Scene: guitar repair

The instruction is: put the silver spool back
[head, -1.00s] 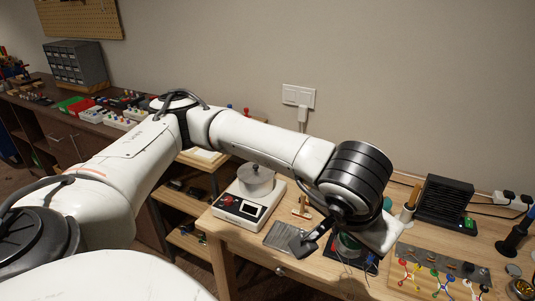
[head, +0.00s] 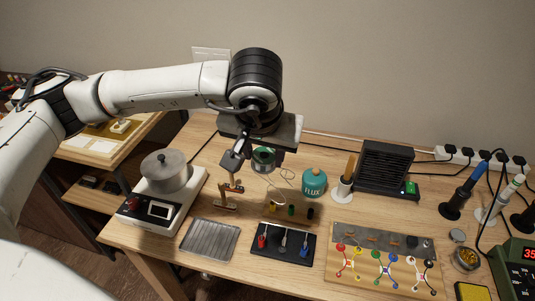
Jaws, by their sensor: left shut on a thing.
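My left gripper (head: 257,157) points down above the back middle of the workbench. It is shut on a small silver spool (head: 263,153) with a green part. The spool is held above the bench, partly covered by the fingers, and a thin wire loops near it. Below and in front stands a wooden rack (head: 280,202) with small yellow, green and black round pieces along its front. A small wooden stand (head: 226,204) is left of the rack. My right gripper is not in view.
A teal flux jar (head: 314,183) stands close right of the spool, with a brush holder (head: 343,188) and black fume unit (head: 386,168) beyond. A white device with a pot (head: 166,172) is at left. A ridged metal tray (head: 210,240) and a black tool mat (head: 286,256) lie in front.

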